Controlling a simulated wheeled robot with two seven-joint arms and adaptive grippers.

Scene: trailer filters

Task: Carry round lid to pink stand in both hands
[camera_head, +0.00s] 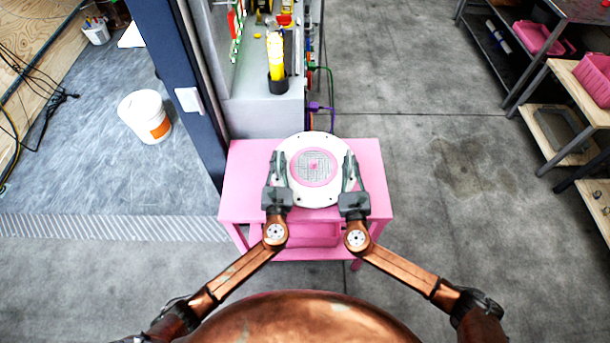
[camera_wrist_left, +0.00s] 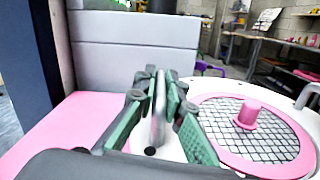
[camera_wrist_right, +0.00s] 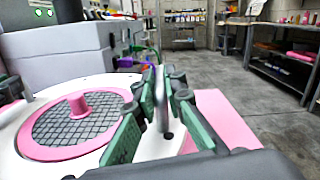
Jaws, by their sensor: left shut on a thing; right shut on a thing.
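The round lid (camera_head: 314,198) is white with a pink ring, a grey mesh centre and a pink knob. In the head view it is over the top of the pink stand (camera_head: 372,190); I cannot tell whether it touches the top. My left gripper (camera_head: 279,172) is shut on a handle at the lid's left side, and my right gripper (camera_head: 350,174) is shut on a handle at its right side. The left wrist view shows the left handle (camera_wrist_left: 159,110) between the green finger pads. The right wrist view shows the right handle (camera_wrist_right: 162,100) held likewise.
A grey cabinet (camera_head: 262,118) with a yellow item stands behind the pink stand. A dark blue post (camera_head: 190,90) rises close to its left. A white bucket (camera_head: 146,116) stands further left. Shelves with pink bins (camera_head: 595,80) are at the right, with open floor between.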

